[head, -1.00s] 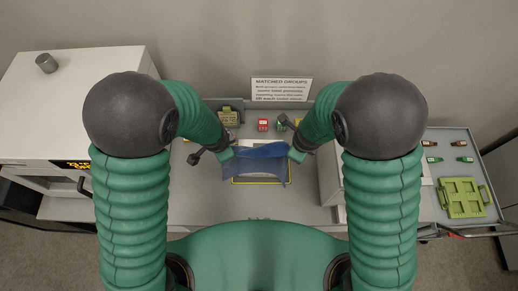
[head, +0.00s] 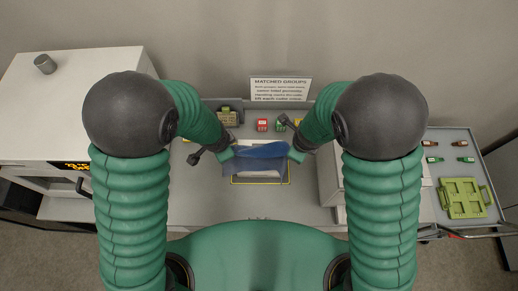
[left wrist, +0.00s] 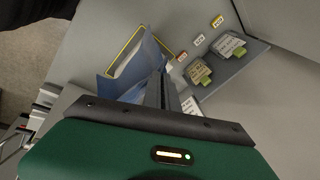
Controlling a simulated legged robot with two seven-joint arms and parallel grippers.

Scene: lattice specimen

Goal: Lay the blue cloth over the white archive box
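The blue cloth (head: 258,161) spans between my two grippers above the worktable, over a yellow-outlined area. My left gripper (head: 229,155) is at its left end and my right gripper (head: 294,154) at its right end; both appear shut on it. In the left wrist view, the cloth (left wrist: 120,85) hangs beside the dark fingers of my left gripper (left wrist: 162,80). A pale patch shows at the cloth's front half in the head view. I cannot tell whether it is the white archive box, which is otherwise hidden by the cloth.
A sign (head: 281,90) stands at the table's back, with a red item (head: 262,125) and a green item (head: 280,125) below it. A white machine (head: 75,100) is at left. A cart with a green tray (head: 463,198) is at right. The table front is clear.

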